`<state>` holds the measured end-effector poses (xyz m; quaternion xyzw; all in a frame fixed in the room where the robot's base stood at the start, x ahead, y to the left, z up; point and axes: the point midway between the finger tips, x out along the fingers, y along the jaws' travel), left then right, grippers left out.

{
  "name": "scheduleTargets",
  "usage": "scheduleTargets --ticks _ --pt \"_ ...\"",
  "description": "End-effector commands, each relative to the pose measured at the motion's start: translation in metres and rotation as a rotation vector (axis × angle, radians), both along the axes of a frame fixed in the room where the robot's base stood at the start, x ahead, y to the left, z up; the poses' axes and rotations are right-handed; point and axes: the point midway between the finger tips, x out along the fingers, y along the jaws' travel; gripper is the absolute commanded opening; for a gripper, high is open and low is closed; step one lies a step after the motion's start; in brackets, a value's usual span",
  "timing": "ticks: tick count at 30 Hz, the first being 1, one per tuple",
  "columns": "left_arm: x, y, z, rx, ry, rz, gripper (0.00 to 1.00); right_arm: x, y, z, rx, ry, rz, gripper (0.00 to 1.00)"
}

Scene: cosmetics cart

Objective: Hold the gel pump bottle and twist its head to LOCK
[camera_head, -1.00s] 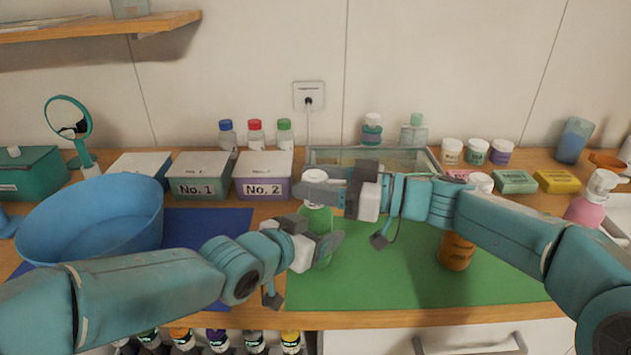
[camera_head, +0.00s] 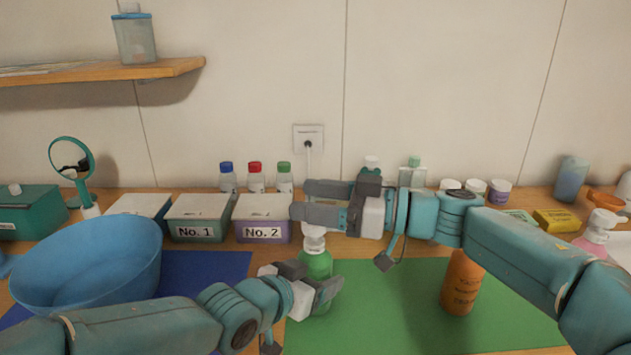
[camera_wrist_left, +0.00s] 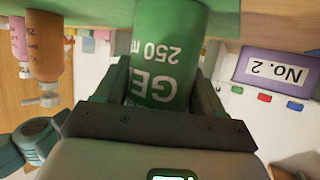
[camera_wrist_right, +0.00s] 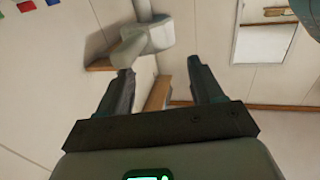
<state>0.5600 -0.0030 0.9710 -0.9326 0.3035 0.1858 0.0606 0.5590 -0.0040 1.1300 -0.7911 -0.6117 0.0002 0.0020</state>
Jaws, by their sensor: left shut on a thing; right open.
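The green gel pump bottle (camera_head: 317,264) stands upright near the left edge of the green mat (camera_head: 400,315). Its white pump head (camera_head: 314,240) is on top. My left gripper (camera_head: 325,290) is shut around the bottle's body; the left wrist view shows the green label (camera_wrist_left: 165,60) between its fingers. My right gripper (camera_head: 305,202) is open and empty, just above the pump head in the head view. In the right wrist view the white pump head (camera_wrist_right: 148,38) lies beyond the fingertips, apart from them. Any lock marking cannot be made out.
An orange bottle (camera_head: 462,283) stands on the mat to the right. A blue basin (camera_head: 90,265) is at the left. Boxes No. 1 (camera_head: 198,216) and No. 2 (camera_head: 262,217) stand behind. Several small jars and bottles line the back. The mat's middle is mostly clear.

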Motion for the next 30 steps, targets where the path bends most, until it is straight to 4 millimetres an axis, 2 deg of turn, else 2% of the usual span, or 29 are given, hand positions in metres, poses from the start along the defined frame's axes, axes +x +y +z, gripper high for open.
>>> scheduleTargets --ticks 3,8,21,22,24,30 --pt "0.000 0.000 0.000 0.000 0.000 0.000 0.27 0.000 0.000 0.025 0.000 -0.005 0.000 0.66" --pt "0.000 0.000 0.000 0.000 0.000 0.000 0.27 0.000 0.000 0.044 -0.001 -0.002 0.001 0.66" --pt "0.000 0.000 0.000 -0.001 -0.001 0.000 0.27 0.000 0.000 0.049 0.000 0.001 0.000 0.66" --pt "0.000 0.000 0.000 -0.001 -0.001 0.000 0.79 0.000 0.000 0.049 0.000 0.001 0.000 0.66" --pt "0.000 0.000 0.000 -0.001 -0.001 0.000 0.99 0.000 0.000 0.049 0.000 0.001 0.000 0.66" --pt "0.000 0.000 0.000 -0.001 -0.001 0.000 0.99 0.000 0.000 0.049 0.000 0.001 0.000 0.66"
